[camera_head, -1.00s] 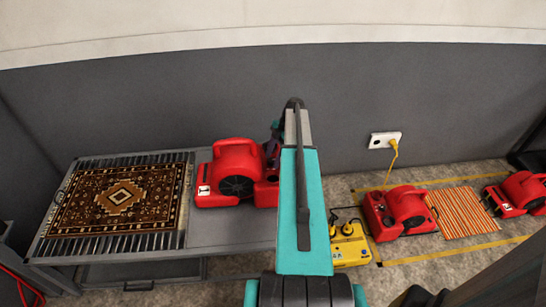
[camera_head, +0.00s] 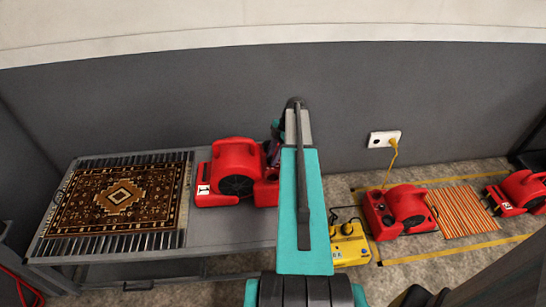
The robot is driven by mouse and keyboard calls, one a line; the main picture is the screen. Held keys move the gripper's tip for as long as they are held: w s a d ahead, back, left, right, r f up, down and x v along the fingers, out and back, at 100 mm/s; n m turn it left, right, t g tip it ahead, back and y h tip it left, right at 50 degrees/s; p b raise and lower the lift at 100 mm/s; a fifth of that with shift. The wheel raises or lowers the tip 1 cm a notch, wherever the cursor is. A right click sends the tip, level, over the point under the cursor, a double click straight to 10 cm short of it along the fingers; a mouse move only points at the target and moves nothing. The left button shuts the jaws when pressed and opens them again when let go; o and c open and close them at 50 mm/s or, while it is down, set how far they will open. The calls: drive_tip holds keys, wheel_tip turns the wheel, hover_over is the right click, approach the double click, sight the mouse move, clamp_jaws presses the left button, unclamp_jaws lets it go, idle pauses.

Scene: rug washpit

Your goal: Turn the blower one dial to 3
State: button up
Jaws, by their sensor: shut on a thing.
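Blower one (camera_head: 236,160), a red blower with a dark round intake and a white label marked 1, stands on the right part of the grey table. My gripper (camera_head: 272,156) is at the blower's right end, mostly hidden behind my own teal arm. Only a dark and teal bit of it shows there. It is shut on the dial of blower one. The dial, its pointer and its numbers are hidden from this view, so I cannot tell its setting.
A patterned rug (camera_head: 117,195) lies on the table's slatted left part. On the floor at right are a yellow unit (camera_head: 350,246), two more red blowers (camera_head: 407,207) (camera_head: 522,190) and a striped mat (camera_head: 462,211). A yellow plug sits in the wall socket (camera_head: 384,139).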

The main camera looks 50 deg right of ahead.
drive_tip(key=m+b, duration=0.1)
drive_tip(key=m, duration=0.1)
drive_tip(key=m+t+h+b, duration=0.1)
drive_tip(key=m, duration=0.3)
drive_tip(key=shift+s+a+f+t+b, duration=0.1)
drive_tip(key=shift+s+a+t+b, duration=0.2)
drive_tip(key=shift+s+t+b, duration=0.1)
drive_tip(key=m+h, duration=0.1)
drive_tip(key=m, duration=0.2)
drive_tip(key=m+h+b, duration=0.1)
drive_tip(key=m, duration=0.2)
drive_tip(key=shift+a+m+t+h, duration=0.2)
drive_tip(key=shift+m+t+h, duration=0.1)
drive_tip(key=shift+t, duration=0.1)
drive_tip(key=m+h, duration=0.1)
drive_tip(key=m, duration=0.1)
drive_tip(key=m+h, duration=0.1)
drive_tip(key=m, duration=0.2)
drive_tip(key=shift+w+a+m, duration=0.1)
drive_tip(key=shift+w+m, duration=0.05)
drive_tip(key=shift+m, duration=0.15)
drive_tip(key=shift+w+a+m+g+h, duration=0.1)
drive_tip(key=shift+m+g+h, duration=0.3)
drive_tip(key=shift+m, duration=0.8)
drive_tip(key=shift+w+m+g+h, duration=0.1)
drive_tip(key=shift+m+g+h, duration=0.25)
drive_tip(key=shift+m, duration=0.85)
drive_tip(key=shift+s+h, duration=0.1)
drive_tip(key=shift+h, duration=0.15)
drive_tip(key=o, duration=1)
